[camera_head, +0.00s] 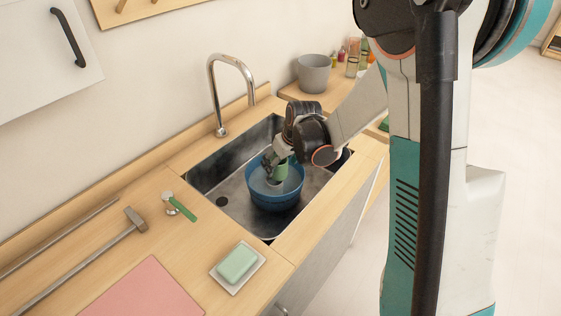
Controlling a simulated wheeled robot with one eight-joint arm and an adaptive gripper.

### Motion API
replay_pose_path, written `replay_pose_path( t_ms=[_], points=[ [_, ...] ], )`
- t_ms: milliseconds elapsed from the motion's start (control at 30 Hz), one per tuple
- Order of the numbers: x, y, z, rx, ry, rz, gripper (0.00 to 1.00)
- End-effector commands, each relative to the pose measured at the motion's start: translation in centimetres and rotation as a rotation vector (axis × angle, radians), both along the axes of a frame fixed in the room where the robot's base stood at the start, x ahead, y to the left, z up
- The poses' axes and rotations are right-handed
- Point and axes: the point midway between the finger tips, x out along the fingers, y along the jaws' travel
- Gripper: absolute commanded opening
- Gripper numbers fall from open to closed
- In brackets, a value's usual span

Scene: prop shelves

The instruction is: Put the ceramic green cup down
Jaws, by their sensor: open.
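The green cup (281,171) stands in the blue basin (275,198), which sits in the metal sink (312,184). My gripper (272,170) is over the basin, close beside the cup and overlapping its left side in the picture. The gripper is open. Whether a finger touches the cup cannot be told. The cup's base is hidden by the basin's front wall.
A chrome faucet (229,90) rises behind the sink. A soap on a white dish (237,264), a pink board (143,290), a hammer (132,222) and a green-handled tool (179,206) lie on the left counter. A grey pot (314,74) and bottles stand behind right.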

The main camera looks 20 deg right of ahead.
Motion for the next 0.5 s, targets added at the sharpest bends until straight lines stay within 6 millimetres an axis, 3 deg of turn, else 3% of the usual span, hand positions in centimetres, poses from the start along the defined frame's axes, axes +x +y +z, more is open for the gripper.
replay_pose_path(
  t_ms=[167, 500],
  points=[
    [0.0, 0.0, 1.6, 0.0, 0.0, 0.0, 0.7],
    [-2.8, -0.9, 8.4, 0.0, 0.0, -0.001, 0.7]
  ],
)
